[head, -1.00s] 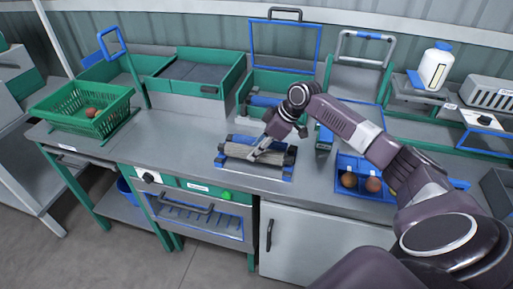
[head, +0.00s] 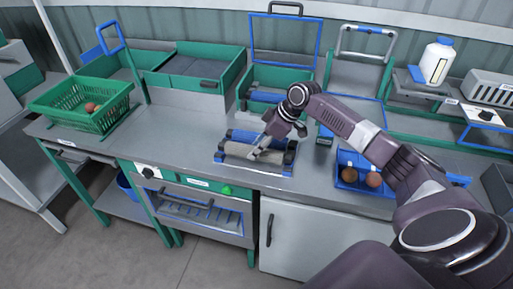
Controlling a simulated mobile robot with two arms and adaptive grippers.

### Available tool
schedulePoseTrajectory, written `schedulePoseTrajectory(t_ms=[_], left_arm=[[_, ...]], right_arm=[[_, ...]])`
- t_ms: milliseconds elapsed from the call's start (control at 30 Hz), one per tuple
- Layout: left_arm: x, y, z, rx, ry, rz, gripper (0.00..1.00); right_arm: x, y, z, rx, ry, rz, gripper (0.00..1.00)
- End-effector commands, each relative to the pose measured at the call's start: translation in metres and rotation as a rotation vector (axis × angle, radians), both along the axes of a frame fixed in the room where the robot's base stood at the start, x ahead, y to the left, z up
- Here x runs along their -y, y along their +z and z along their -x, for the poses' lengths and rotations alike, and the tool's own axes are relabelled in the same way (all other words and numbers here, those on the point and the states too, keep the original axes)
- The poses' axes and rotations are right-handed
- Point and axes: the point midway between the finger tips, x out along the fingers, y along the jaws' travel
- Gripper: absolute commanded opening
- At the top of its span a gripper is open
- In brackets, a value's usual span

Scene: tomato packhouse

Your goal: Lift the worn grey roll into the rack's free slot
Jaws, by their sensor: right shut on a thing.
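The worn grey roll (head: 238,151) lies level at the front of the small blue and dark rack (head: 280,168) on the grey bench. A blue roll (head: 243,134) lies behind it. My right gripper (head: 258,154) reaches down from the right and is shut on the grey roll near its middle. The fingers cover part of the roll. The roll appears to be down within the rack's end pieces; I cannot tell whether it rests fully in the slot. My left gripper is not in view.
A green basket (head: 60,112) holding a tomato stands at the left. A blue tray (head: 345,186) with round brown-red items is right of the rack. Green bins (head: 170,86) line the back. The bench left of the rack is clear.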

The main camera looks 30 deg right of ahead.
Motion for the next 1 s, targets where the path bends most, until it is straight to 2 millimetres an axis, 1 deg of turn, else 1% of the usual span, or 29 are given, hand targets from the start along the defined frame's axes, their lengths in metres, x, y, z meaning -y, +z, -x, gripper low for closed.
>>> schedulePoseTrajectory(t_ms=[700, 733, 900, 1000], left_arm=[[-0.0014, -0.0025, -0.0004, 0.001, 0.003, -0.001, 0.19], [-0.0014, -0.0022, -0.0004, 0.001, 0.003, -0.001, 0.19], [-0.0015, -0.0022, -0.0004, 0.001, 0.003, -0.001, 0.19], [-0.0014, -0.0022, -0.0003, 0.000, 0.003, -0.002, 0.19]], right_arm=[[0.0001, -0.0085, -0.0004, 0.001, 0.000, 0.000, 0.02], [0.0000, -0.0079, -0.0004, 0.002, 0.000, -0.001, 0.35], [0.0000, -0.0080, -0.0003, 0.001, 0.000, 0.000, 0.52], [0.0000, -0.0082, -0.0003, 0.001, 0.000, -0.001, 0.52]])
